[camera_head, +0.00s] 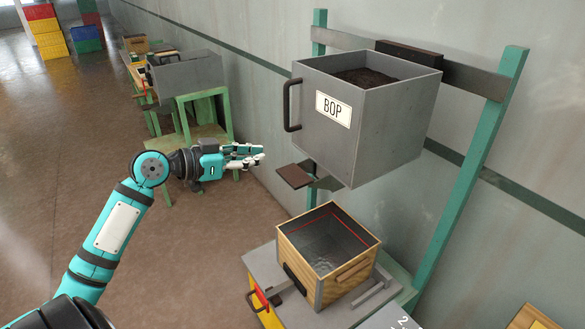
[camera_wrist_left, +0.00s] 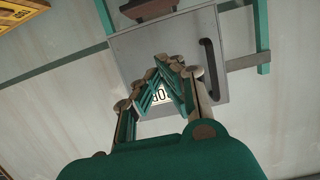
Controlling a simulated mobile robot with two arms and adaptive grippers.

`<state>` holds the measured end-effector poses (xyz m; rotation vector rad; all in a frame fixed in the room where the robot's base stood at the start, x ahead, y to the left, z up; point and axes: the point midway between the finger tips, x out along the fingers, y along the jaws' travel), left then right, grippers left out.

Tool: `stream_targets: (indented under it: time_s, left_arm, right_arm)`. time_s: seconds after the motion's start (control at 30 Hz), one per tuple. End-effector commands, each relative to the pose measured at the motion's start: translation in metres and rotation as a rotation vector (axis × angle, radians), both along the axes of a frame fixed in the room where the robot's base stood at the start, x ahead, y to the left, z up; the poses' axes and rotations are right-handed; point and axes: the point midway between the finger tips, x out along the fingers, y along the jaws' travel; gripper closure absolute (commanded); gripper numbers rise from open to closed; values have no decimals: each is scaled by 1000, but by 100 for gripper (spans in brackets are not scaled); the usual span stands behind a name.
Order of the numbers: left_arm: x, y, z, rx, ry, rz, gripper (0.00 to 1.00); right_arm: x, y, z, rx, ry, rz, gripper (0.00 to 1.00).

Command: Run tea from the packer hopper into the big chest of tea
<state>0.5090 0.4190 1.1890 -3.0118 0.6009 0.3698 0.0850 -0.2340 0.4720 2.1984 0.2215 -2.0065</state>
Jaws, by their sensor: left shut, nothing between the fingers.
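The grey packer hopper (camera_head: 355,115) hangs on a teal frame, with a BOP label, a dark handle (camera_head: 291,105) on its left side and dark tea (camera_head: 366,77) inside. A brown plate (camera_head: 295,176) juts out below it. The wooden chest (camera_head: 318,265) stands open under the hopper, with a grey lining and a red line near its rim; I make out no tea in it. My left gripper (camera_head: 260,154) is shut and empty, left of the hopper and apart from it. In the left wrist view its fingers (camera_wrist_left: 172,62) partly hide the label on the hopper (camera_wrist_left: 225,62). My right gripper is out of view.
The chest rests on a grey platform (camera_head: 262,262) with pale bars beside it. A teal stand with another grey bin (camera_head: 187,73) is behind at left. Coloured stacked boxes (camera_head: 45,30) are far back. The brown floor at left is clear.

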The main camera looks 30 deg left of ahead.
Motion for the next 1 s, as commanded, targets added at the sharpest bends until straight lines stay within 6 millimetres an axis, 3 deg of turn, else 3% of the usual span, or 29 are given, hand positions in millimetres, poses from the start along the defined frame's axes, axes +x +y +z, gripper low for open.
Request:
stream_targets:
  time_s: [0.27, 0.67, 0.8, 1.0]
  left_arm:
    - [16, -6, -1, -3, -1, 1, 100]
    - [91, -37, -19, -7, 1, 2, 100]
    - [90, -38, -45, -6, 6, 3, 100]
    - [90, -37, -63, -2, 3, 3, 100]
  right_arm:
    - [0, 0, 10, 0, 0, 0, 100]
    - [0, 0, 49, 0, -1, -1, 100]
    - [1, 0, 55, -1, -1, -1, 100]
    - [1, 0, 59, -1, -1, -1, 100]
